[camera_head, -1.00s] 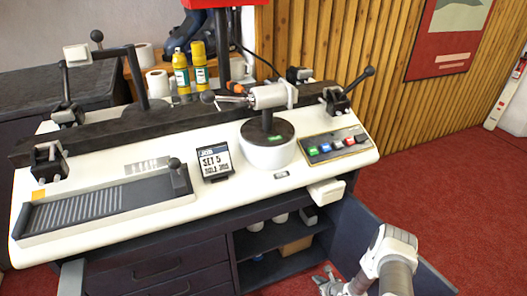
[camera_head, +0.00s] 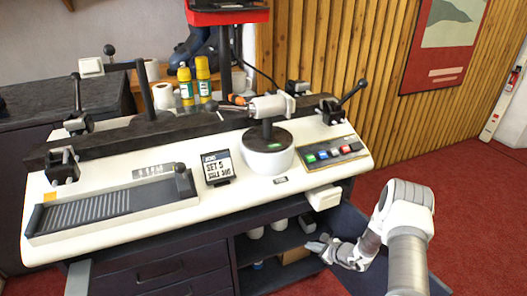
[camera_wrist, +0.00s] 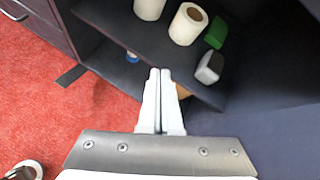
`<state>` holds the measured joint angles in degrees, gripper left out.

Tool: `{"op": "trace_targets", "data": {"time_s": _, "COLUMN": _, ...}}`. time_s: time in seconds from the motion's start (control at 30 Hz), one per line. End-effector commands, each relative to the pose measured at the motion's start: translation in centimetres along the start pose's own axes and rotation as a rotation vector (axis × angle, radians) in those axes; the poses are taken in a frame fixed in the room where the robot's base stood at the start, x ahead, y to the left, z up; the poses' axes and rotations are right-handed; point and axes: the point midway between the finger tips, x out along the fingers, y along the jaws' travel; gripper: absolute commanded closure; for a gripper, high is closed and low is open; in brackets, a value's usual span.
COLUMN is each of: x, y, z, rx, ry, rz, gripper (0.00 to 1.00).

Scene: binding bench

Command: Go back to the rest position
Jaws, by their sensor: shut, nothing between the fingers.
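My gripper (camera_head: 318,248) is low in front of the bench, at the open cupboard under the worktop, with my arm coming in from the lower right. In the wrist view my gripper (camera_wrist: 160,76) has its two fingers together with nothing between them. It points into the cupboard, whose dark shelf (camera_wrist: 115,45) lies ahead. Whether the fingers are inside the cupboard opening or just in front of it, I cannot tell.
On the shelf are white rolls (camera_wrist: 187,24), a green block (camera_wrist: 216,32) and a grey-white block (camera_wrist: 209,67). The open cupboard door (camera_head: 352,222) stands beside my arm. A white box (camera_head: 324,197) juts from the bench edge. Red carpet (camera_head: 470,215) is clear at right.

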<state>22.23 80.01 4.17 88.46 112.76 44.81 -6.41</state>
Motion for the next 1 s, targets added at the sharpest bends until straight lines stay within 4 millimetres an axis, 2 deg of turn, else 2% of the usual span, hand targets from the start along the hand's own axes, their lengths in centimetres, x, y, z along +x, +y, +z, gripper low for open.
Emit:
{"op": "trace_targets", "data": {"time_s": 0.03, "x": -0.9, "y": -0.9, "z": 2.7, "rx": -0.063, "ry": -0.018, "rz": 0.018, "gripper": 1.00}}
{"op": "trace_targets", "data": {"time_s": 0.2, "x": -4.0, "y": -1.8, "z": 10.3, "rx": -0.269, "ry": -0.066, "rz": 0.096, "gripper": 1.00}}
{"op": "trace_targets", "data": {"time_s": 0.5, "x": -10.8, "y": -0.7, "z": 21.5, "rx": -0.629, "ry": -0.111, "rz": 0.228, "gripper": 1.00}}
{"op": "trace_targets", "data": {"time_s": 0.8, "x": -18.6, "y": 2.5, "z": 29.3, "rx": -0.978, "ry": -0.110, "rz": 0.343, "gripper": 1.00}}
{"op": "trace_targets", "data": {"time_s": 1.0, "x": -24.4, "y": 5.4, "z": 32.6, "rx": -1.212, "ry": -0.080, "rz": 0.413, "gripper": 1.00}}
